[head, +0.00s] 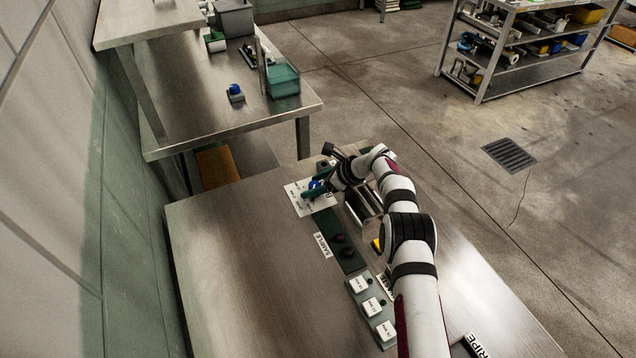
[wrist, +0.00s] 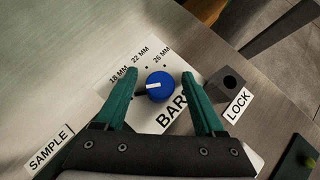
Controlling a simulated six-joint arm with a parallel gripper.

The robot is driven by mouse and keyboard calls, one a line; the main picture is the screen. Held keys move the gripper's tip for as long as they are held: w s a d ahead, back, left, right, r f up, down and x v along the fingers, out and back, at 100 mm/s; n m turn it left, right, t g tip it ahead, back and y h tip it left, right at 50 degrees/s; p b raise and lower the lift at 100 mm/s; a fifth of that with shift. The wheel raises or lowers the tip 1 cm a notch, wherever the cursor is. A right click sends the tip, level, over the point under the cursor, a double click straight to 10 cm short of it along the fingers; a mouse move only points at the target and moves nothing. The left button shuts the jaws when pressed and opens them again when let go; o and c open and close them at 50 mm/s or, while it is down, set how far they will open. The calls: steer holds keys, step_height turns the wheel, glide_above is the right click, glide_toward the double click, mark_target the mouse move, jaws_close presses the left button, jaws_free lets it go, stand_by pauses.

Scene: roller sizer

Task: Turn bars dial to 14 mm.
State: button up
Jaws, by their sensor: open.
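The bars dial is a round blue knob (wrist: 160,86) with a white pointer line, on a white plate (wrist: 176,118) lettered BARS. The pointer faces left in the wrist view, toward the left finger. The labels 18 MM, 22 MM and 26 MM show above the dial; no 14 mm label is visible, and the left finger covers part of the plate. My gripper (wrist: 160,78) is open, with one green finger on each side of the dial and a gap visible on both sides. In the head view the dial (head: 315,185) is partly hidden by my gripper.
A dark block with a hole (wrist: 228,84) stands right of the dial by a LOCK label (wrist: 238,105). A SAMPLE label (head: 323,245) lies beside a green panel (head: 348,259) with dark knobs. A grey strip (head: 366,297) holds labelled pieces. The table's left side is clear.

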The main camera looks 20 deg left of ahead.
steer(key=v, duration=1.5)
steer(key=shift+d+r, duration=0.2)
steer(key=shift+r, duration=0.1)
steer(key=s+a+r+n+t+h, duration=0.2)
steer(key=a+n+h, duration=0.2)
steer(key=n, duration=0.8)
steer(key=s+a+r+n+t+h, duration=0.1)
steer(key=s+a+r+n+h, duration=0.2)
steer(key=n, duration=0.8)
steer(key=shift+n, duration=0.5)
steer(key=x, duration=1.1)
steer(key=a+x, duration=0.1)
steer(key=x, duration=0.4)
steer(key=shift+w+f, duration=0.1)
jaws_close()
